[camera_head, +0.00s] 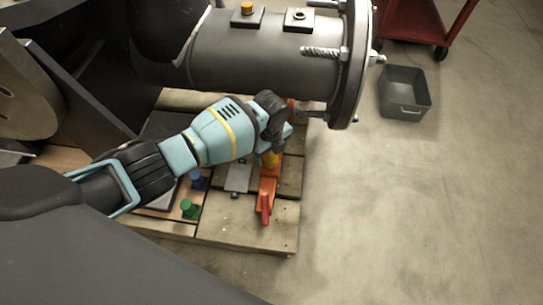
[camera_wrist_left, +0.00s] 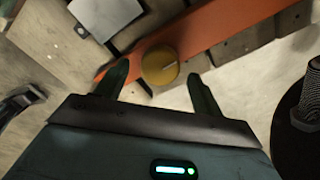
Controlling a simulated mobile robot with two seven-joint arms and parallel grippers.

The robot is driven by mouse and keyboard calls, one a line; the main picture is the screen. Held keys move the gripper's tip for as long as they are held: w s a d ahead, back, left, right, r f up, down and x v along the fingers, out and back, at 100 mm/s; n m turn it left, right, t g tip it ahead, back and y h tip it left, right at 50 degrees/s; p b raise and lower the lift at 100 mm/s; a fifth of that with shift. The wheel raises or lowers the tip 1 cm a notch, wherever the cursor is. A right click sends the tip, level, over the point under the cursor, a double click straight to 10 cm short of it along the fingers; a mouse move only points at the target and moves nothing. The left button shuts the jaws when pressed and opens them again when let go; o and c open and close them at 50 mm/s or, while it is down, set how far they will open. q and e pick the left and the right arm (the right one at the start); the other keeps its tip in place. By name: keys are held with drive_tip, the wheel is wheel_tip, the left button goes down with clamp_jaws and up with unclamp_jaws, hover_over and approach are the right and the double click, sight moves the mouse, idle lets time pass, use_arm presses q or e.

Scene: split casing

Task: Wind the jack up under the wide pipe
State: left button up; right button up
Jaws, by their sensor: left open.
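The wide grey pipe (camera_head: 265,60) runs across the top of the head view and ends in a round flange (camera_head: 352,60). The orange jack (camera_head: 267,192) lies on the wooden pallet near the flange end of the pipe. Its round yellow knob (camera_wrist_left: 160,65) shows in the left wrist view on the orange body (camera_wrist_left: 215,27). My left gripper (camera_wrist_left: 157,78) is open, with one finger on each side of the knob in that view. I cannot tell whether the fingers touch it. In the head view my left arm hides part of the jack. My right gripper is not in view.
The pallet (camera_head: 245,233) also carries a green knob-like piece (camera_head: 189,209), a blue one (camera_head: 198,180) and a pale plate (camera_head: 238,178). Long bolts (camera_head: 322,52) stick out from the flange. A grey bin (camera_head: 405,93) stands on open floor at the right.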

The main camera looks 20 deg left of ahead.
use_arm(q)
drive_tip(key=shift+f, duration=0.75)
drive_tip(key=shift+f+b, duration=0.3)
drive_tip(key=shift+b, duration=0.05)
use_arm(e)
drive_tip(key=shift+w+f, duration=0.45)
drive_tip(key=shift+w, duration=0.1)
use_arm(q)
drive_tip(key=c, duration=1)
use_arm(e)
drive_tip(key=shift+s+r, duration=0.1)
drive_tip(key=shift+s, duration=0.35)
